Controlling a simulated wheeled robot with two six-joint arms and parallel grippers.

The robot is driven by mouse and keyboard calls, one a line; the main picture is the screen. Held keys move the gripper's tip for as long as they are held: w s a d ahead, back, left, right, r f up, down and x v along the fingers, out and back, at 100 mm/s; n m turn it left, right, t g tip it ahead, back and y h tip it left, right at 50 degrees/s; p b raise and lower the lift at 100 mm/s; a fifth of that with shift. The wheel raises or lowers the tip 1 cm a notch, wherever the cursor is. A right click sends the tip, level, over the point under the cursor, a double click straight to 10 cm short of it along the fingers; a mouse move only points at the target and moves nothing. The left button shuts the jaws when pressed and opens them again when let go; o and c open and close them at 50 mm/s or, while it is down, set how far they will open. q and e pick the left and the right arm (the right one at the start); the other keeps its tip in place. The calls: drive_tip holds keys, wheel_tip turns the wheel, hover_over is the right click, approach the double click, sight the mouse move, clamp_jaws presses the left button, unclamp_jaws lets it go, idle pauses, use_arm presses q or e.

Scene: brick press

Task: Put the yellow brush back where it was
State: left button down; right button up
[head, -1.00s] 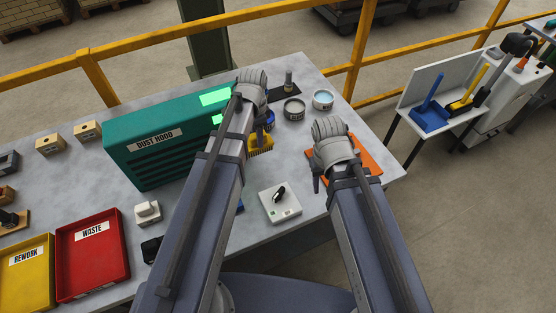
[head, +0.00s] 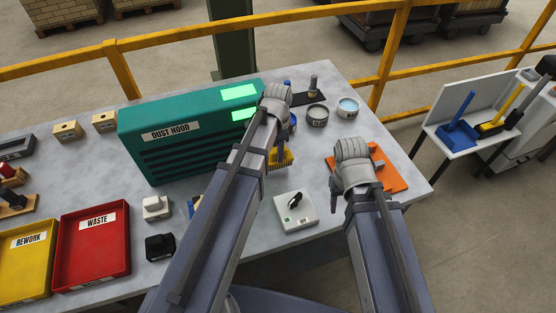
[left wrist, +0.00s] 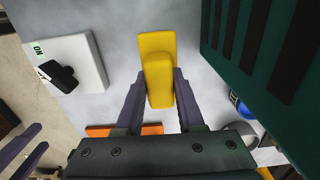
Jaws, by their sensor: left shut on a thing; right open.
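The yellow brush (head: 283,159) is beside the right end of the green dust hood, bristles down. I cannot tell whether the bristles touch the table. My left gripper (head: 277,146) is shut on it from above. In the left wrist view the brush (left wrist: 158,45) lies between the two fingers (left wrist: 158,88), its yellow body reaching out past them. My right gripper (head: 336,204) is open and empty at the left edge of the orange mat (head: 394,183). My left arm hides part of the table in front of the hood.
The dust hood (head: 160,154) stands close left of the brush. A white switch box (head: 303,217) is in front. A grey tin (head: 316,118), a light-blue cup (head: 348,108) and a dark mat (head: 303,99) are behind. Red waste tray (head: 92,281) and yellow rework tray (head: 22,288) are far left.

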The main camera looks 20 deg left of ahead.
use_arm(q)
wheel_tip(320, 180, down, 4)
drive_tip(key=b, duration=0.3)
drive_tip(key=shift+r, duration=0.15)
use_arm(e)
wheel_tip(320, 180, down, 4)
drive_tip(key=shift+r, duration=0.1)
use_arm(q)
drive_tip(key=shift+r, duration=0.1)
use_arm(e)
drive_tip(key=shift+r, duration=0.1)
use_arm(q)
drive_tip(key=c, duration=0.5)
unclamp_jaws()
